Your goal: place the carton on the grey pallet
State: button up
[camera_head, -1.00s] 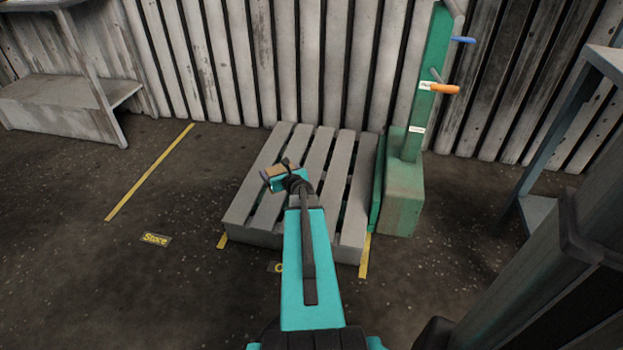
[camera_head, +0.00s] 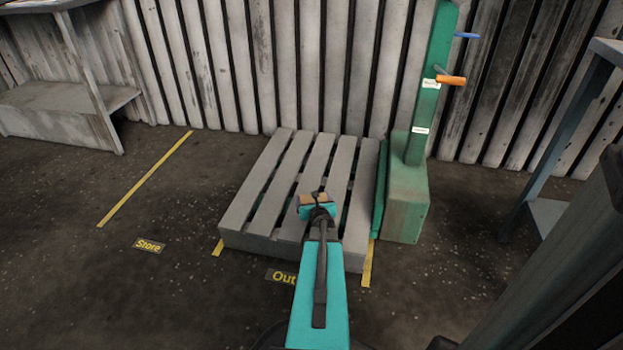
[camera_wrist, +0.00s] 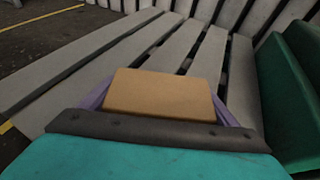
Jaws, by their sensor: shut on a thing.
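The carton (camera_wrist: 160,95) is a small tan box. It sits between the purple fingers of my gripper (camera_wrist: 163,102) in the wrist view, with the pallet slats behind it. In the head view the carton (camera_head: 312,199) shows as a small tan patch at the end of my arm, partly covered by my gripper (camera_head: 315,202). My gripper is shut on it. The grey slatted pallet (camera_head: 258,190) lies on the floor against the back wall. My gripper and the carton appear over its front middle part; the height above the slats is hard to tell. The visible slats are bare.
A green post on a block base (camera_head: 405,200), with orange and blue handles, stands close to the pallet's right side. A grey bench (camera_head: 60,110) is at the back left, and a shelf frame (camera_head: 575,130) at the right. The floor left of the pallet is clear.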

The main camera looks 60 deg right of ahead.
send_over(303, 191)
jog(key=shift+s+f+p, duration=0.1)
jog(key=shift+f+p, duration=0.35)
jog(key=shift+f, duration=0.3)
dwell(0.5)
jog(key=shift+f+b, duration=1.55)
jog(key=shift+f, duration=0.25)
jog(key=shift+f, duration=0.15)
jog(key=o, duration=1.2)
jog(key=shift+r, duration=0.2)
